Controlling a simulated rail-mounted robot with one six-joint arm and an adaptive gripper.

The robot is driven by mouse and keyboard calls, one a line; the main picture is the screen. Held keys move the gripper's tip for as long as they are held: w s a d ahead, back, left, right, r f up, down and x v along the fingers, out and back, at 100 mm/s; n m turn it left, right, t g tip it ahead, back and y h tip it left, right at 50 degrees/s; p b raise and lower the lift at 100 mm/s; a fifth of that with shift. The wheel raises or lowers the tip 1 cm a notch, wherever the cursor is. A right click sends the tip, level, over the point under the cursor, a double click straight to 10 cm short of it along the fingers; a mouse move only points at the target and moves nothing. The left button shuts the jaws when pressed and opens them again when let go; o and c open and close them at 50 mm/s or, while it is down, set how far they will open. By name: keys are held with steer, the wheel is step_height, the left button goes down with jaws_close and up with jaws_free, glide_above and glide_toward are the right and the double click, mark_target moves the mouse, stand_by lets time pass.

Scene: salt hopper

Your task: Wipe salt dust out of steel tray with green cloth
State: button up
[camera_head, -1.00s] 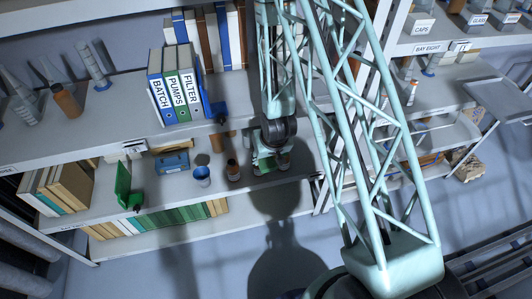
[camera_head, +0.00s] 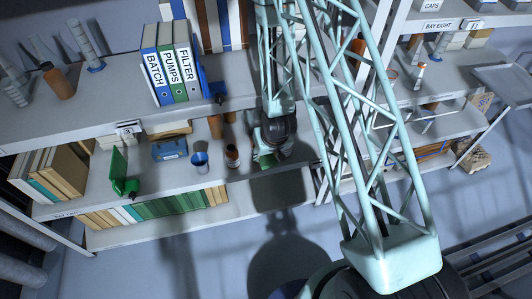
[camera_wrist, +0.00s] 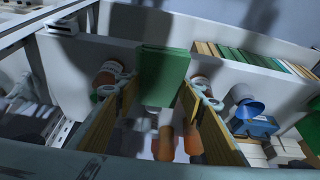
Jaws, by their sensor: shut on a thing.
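My gripper (camera_wrist: 160,92) is shut on a flat green piece, which I take for the green cloth (camera_wrist: 164,72); it spans the gap between the two yellowish fingers in the wrist view. In the head view my gripper (camera_head: 268,154) is at the middle shelf, with a bit of the green cloth (camera_head: 266,160) showing below it and the rest hidden. A grey tray-like surface (camera_head: 504,84) stands at the far right; I cannot tell if it is the steel tray. No salt dust can be made out.
Binders (camera_head: 170,66) fill part of the shelf above. Green books (camera_head: 170,204) stand below. A shelf upright lies just right of my gripper.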

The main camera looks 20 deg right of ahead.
mark_target(266, 161)
steer(key=shift+f+b, duration=1.8)
steer(key=shift+f, duration=0.4)
